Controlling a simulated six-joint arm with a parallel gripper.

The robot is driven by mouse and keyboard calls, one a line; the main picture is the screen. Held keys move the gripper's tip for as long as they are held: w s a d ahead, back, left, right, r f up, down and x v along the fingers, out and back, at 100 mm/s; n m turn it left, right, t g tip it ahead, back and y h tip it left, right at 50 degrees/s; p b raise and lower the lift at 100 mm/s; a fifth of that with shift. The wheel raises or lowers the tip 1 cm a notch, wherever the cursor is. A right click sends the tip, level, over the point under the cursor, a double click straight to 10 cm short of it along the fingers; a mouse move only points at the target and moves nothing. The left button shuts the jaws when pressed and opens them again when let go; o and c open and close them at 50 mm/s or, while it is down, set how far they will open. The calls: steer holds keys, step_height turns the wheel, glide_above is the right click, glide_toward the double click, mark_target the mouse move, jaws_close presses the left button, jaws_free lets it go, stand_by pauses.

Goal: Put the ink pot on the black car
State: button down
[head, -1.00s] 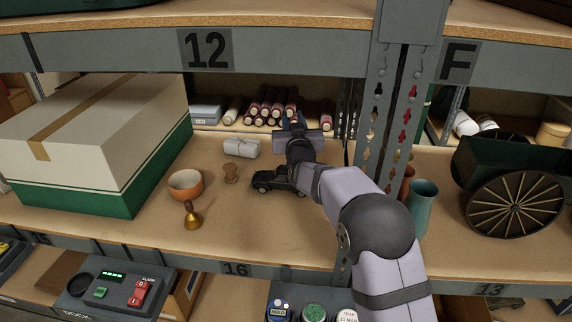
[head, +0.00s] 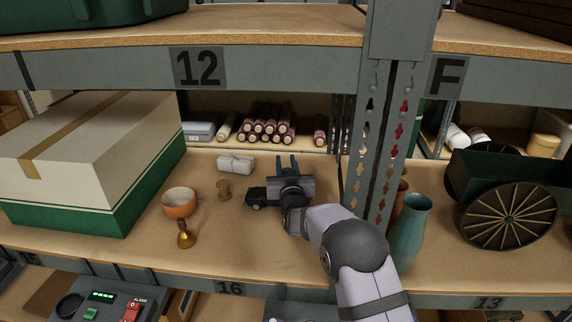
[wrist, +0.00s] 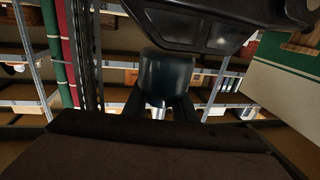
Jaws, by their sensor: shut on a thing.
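The black car (head: 257,196) stands on the shelf board, its right part hidden behind my gripper in the head view. My gripper (head: 287,164) is over the car's right side, its fingers pointing away to the back of the shelf. In the wrist view, my gripper (wrist: 160,108) is shut on the dark, glossy ink pot (wrist: 166,76). The black car also fills the top of that view (wrist: 205,20), very close to the pot's end. I cannot tell whether they touch. The pot is hidden in the head view.
A teal vase (head: 411,235) and the post (head: 387,130) are to the right.

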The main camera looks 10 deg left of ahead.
steer(key=shift+f, duration=0.1)
steer(key=shift+f, duration=0.15)
steer(key=c, duration=1.5)
jaws_free()
steer(key=shift+o, duration=0.2)
steer(key=shift+r, duration=0.25)
steer(key=shift+s+f, duration=0.15)
steer(key=shift+s, duration=0.1)
steer(key=s+d, duration=0.2)
steer(key=s, duration=0.9)
steer(key=shift+s+d+b, duration=0.15)
steer(key=shift+d+b, duration=0.05)
steer(key=shift+b, duration=0.1)
